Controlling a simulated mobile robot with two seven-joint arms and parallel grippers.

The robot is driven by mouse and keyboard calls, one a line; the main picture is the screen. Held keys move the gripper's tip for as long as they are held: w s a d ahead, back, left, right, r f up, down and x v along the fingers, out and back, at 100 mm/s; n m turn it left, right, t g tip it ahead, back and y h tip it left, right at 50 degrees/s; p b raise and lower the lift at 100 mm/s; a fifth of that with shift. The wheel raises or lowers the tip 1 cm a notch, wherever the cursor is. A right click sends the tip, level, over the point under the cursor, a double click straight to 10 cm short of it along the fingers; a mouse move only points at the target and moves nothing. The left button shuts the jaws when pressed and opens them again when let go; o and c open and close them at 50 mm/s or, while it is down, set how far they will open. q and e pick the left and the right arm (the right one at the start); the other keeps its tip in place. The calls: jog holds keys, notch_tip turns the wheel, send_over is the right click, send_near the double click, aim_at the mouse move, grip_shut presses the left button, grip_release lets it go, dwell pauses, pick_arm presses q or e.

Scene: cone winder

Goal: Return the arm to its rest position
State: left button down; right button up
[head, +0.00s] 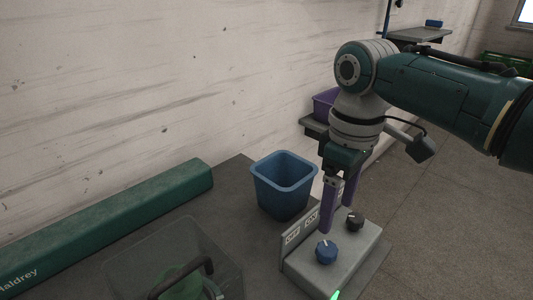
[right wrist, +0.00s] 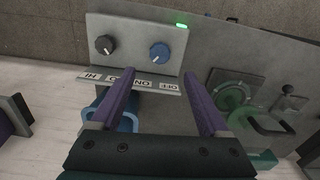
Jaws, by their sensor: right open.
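My right arm (head: 440,90) reaches in from the right in the head view. Its gripper (head: 338,218) points down over a grey control box (head: 318,278). In the right wrist view the two purple fingers of the gripper (right wrist: 160,76) stand apart with nothing held between them. The blue knob (head: 326,252) and the black knob (head: 353,221) sit on top of the box. In the right wrist view the blue knob (right wrist: 160,53) and black knob (right wrist: 105,44) lie beyond the fingertips. My left gripper is not in view.
A blue bin (head: 283,185) stands close behind the box. A clear cover (head: 170,255) with a dark handle is at the front left. A long green housing (head: 120,220) runs along the wall. A green light (right wrist: 181,26) glows on the box. Open floor lies at the right.

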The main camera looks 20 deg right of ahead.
jog(key=s+a+f+t, duration=0.1)
jog(key=s+a+f, duration=0.2)
jog(key=s+a, duration=0.5)
jog(key=s+d+r+m+t+p, duration=0.1)
jog(key=s+r+m, duration=0.15)
jog(key=s, duration=0.35)
jog(key=s+d+r+m+t+p, duration=0.1)
jog(key=s+r, duration=0.3)
jog(key=s, duration=0.3)
notch_tip(320, 180, up, 39)
jog(key=p, duration=3.7)
jog(key=shift+t+p, duration=0.3)
jog(key=shift+p, duration=0.05)
